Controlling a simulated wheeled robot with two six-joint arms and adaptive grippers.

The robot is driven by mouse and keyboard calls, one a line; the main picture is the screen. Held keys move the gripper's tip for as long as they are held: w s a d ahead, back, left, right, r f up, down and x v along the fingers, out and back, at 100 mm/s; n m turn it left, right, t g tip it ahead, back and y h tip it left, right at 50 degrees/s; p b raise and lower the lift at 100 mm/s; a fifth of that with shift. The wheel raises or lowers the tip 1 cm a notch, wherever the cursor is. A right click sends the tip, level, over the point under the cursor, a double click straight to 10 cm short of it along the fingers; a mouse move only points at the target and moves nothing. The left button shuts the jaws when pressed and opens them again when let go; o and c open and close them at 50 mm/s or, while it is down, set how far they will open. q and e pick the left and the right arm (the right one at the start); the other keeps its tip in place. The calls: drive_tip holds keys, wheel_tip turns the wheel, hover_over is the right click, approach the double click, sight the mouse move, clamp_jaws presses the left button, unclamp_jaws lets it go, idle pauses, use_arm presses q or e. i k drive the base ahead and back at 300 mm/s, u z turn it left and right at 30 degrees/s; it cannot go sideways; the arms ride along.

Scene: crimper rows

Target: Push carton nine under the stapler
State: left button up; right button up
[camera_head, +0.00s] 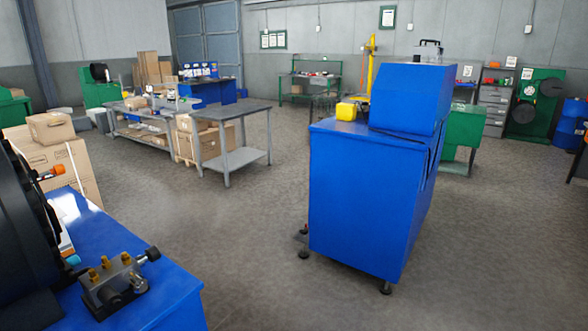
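Several brown cartons are in view, and no number is readable on any of them, so I cannot tell which is carton nine. A small carton (50,127) sits on top of a large carton (82,180) at the left. More cartons (212,143) are stacked low beside the grey tables in the middle distance. I cannot make out a stapler for certain. A yellow upright post (370,62) stands behind the blue machine. Neither of my grippers is in view.
A blue cabinet machine (362,195) stands on feet at centre right. A blue bench (130,270) with a metal fixture (113,285) fills the lower left. A grey table (236,111) stands further back. Open concrete floor (240,235) lies between them.

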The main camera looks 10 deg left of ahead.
sight(138, 104)
drive_tip(key=i, duration=3.5)
drive_tip(key=u, duration=1.75)
drive_tip(key=i, duration=11.05)
drive_tip(key=z, duration=0.55)
